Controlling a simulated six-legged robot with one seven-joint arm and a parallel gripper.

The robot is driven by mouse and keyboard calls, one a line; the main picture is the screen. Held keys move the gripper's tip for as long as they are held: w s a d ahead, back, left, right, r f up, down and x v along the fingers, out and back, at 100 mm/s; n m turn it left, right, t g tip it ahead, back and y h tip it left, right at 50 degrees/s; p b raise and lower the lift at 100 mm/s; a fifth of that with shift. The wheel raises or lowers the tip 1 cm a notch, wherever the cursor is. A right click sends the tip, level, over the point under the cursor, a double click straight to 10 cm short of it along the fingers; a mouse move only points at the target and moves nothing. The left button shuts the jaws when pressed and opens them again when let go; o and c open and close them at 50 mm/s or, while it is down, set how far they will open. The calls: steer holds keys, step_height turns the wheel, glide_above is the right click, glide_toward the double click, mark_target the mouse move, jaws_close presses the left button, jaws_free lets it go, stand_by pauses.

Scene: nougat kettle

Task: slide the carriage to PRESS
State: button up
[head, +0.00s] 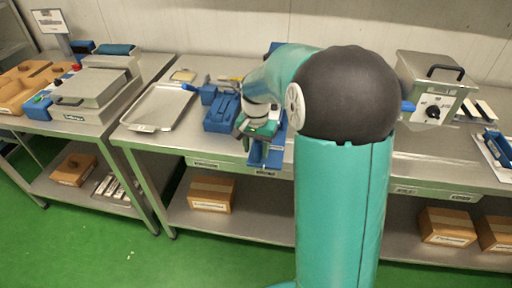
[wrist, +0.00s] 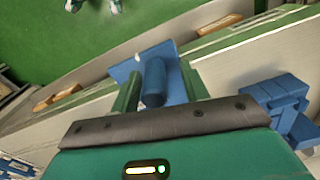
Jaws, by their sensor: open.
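A blue carriage-like part (head: 265,157) stands at the front edge of the middle bench in the head view, partly hidden by my gripper (head: 257,132). In the wrist view, a blue plate (wrist: 178,72) carries a rounded blue handle (wrist: 154,84). The two green fingers of my gripper (wrist: 160,80) are open, one on each side of the handle. I cannot tell whether either finger touches it. A blue block-like fixture (head: 221,113) sits just left of my gripper in the head view. I cannot read the word PRESS on any label.
A metal tray (head: 160,108) lies left of the blue fixture. A steel box with a knob (head: 432,88) stands at the right. A grey machine (head: 95,90) is on the left bench. Cardboard boxes (head: 211,193) sit on the lower shelf. The green floor in front is open.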

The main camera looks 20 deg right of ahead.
step_height(320, 180, up, 14)
stand_by(0.4)
steer(key=shift+s, duration=0.1)
